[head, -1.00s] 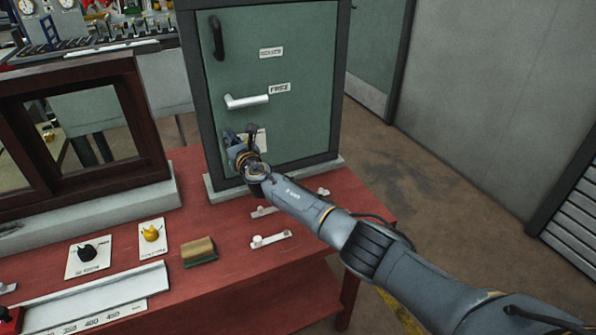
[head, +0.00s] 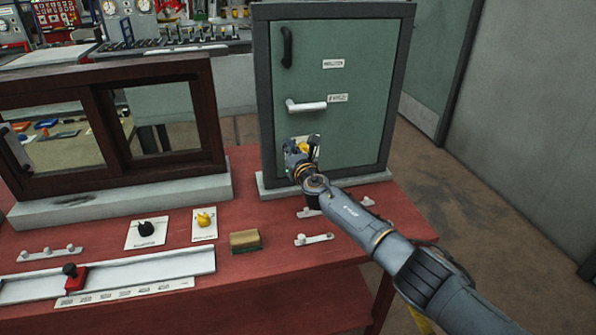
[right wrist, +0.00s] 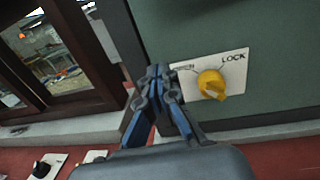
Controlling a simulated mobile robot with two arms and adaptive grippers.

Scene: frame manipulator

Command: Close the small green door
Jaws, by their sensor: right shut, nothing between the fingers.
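The small green door (head: 362,75) stands upright in a dark frame (head: 265,110) on the red table, and it looks flush with the frame. It has a black handle (head: 287,47) at its upper left and a white lever handle (head: 306,106) at mid height. A yellow lock knob (right wrist: 210,83) on a white plate sits low on the door, partly hidden by my gripper in the head view. My right gripper (head: 301,148) is shut and empty in front of the door's lower left, beside the knob; its fingertips (right wrist: 158,75) show left of the plate. My left gripper is out of view.
A brown-framed sliding window (head: 105,120) stands left of the door. The red table (head: 240,285) carries black and yellow knobs, a sponge-like block (head: 245,241), a white rail with a red slider (head: 76,278) and small hooks. The floor at right is clear.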

